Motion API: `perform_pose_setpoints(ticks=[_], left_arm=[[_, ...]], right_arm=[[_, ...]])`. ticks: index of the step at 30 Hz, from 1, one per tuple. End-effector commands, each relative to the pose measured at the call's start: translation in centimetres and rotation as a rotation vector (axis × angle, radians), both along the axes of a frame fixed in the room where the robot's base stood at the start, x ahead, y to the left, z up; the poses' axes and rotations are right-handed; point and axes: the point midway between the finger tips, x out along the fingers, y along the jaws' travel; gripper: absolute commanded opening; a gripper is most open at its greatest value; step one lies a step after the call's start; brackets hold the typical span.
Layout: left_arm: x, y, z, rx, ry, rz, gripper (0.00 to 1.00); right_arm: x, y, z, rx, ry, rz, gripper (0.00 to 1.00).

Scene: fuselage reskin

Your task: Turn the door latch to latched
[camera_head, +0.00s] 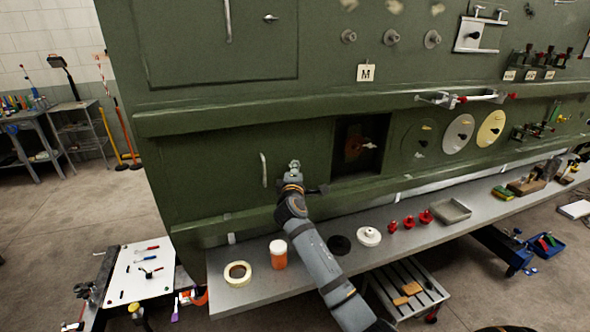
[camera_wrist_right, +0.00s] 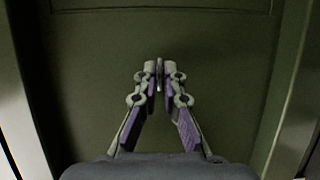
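The lower green door (camera_head: 215,175) has a pale vertical handle (camera_head: 264,170). My right gripper (camera_head: 294,165) is up against the panel just right of this handle and hides the latch there in the head view. In the right wrist view, the fingertips of my right gripper (camera_wrist_right: 160,72) are close together on a thin metal piece, seemingly the door latch (camera_wrist_right: 160,68), which looks upright in that view. Most of the latch is hidden by the fingers. My left gripper is not in view.
A dark square opening (camera_head: 375,130) lies right of the gripper. The grey shelf (camera_head: 330,285) below carries a tape roll (camera_head: 238,273), an orange jar (camera_head: 278,254), a white disc (camera_head: 369,236) and red knobs (camera_head: 409,222). A ledge (camera_head: 220,120) runs above the door.

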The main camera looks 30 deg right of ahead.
Motion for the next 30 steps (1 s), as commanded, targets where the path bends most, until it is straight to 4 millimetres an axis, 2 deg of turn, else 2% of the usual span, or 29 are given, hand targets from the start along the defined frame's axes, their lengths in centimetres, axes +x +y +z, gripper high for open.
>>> perform_pose_setpoints(ticks=[1, 3, 14, 17, 25, 30], left_arm=[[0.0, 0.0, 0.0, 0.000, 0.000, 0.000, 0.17], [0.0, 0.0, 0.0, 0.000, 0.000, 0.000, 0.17], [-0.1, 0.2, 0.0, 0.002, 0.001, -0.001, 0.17], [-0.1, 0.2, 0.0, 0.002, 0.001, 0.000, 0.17], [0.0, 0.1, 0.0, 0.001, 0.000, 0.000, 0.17], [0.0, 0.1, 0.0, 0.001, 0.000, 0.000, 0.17]], right_arm=[[0.0, 0.0, 0.0, -0.001, 0.001, 0.000, 0.18], [0.0, 0.0, 0.0, -0.001, 0.001, 0.000, 0.27], [-0.4, 0.4, 0.0, -0.001, 0.001, 0.001, 0.27], [-1.8, 1.4, -0.1, 0.001, 0.001, 0.002, 0.27], [-7.1, 5.2, -0.1, 0.003, 0.001, 0.002, 0.27], [-9.1, 6.7, -0.1, 0.002, 0.001, 0.001, 0.27]])
